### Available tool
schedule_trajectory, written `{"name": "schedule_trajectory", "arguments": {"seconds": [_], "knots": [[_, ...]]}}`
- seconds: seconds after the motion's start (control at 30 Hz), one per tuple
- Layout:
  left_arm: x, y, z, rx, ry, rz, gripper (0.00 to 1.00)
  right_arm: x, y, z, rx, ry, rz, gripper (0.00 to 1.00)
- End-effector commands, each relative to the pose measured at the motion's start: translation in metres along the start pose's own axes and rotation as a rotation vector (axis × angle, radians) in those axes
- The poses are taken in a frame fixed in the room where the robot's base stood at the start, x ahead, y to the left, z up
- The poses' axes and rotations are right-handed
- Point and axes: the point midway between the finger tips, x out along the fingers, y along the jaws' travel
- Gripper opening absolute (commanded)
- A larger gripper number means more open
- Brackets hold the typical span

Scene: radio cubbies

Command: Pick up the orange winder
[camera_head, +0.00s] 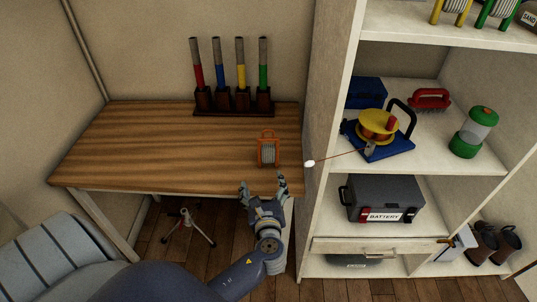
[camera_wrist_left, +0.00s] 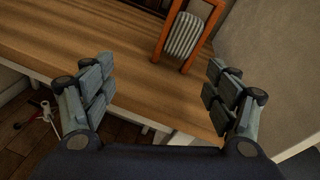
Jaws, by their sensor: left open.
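The orange winder (camera_head: 268,149) stands on the wooden table near its right front part. It has an orange frame with pale cord wound on it. In the left wrist view the winder (camera_wrist_left: 186,36) is at the top, beyond and between the spread fingers, and its top is cut off. My left gripper (camera_head: 263,188) is open and empty at the table's front edge, just short of the winder and not touching it. The left gripper (camera_wrist_left: 155,90) also shows open in the wrist view. My right gripper is not in view.
The wooden table (camera_head: 130,150) is mostly clear. A dark rack (camera_head: 233,109) with several coloured tubes stands at its back. The white shelf unit (camera_head: 330,150) stands close on the right, holding a blue-based reel (camera_head: 378,125) and a battery case (camera_head: 382,198). A small tripod (camera_head: 187,225) is below.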

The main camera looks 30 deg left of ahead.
Motion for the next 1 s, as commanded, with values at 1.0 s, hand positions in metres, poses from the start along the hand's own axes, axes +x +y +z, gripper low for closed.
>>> {"name": "schedule_trajectory", "arguments": {"seconds": [1.0], "knots": [[0.098,-0.042,0.051,0.293,-0.173,-0.058,0.8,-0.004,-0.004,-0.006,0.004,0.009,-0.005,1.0]]}}
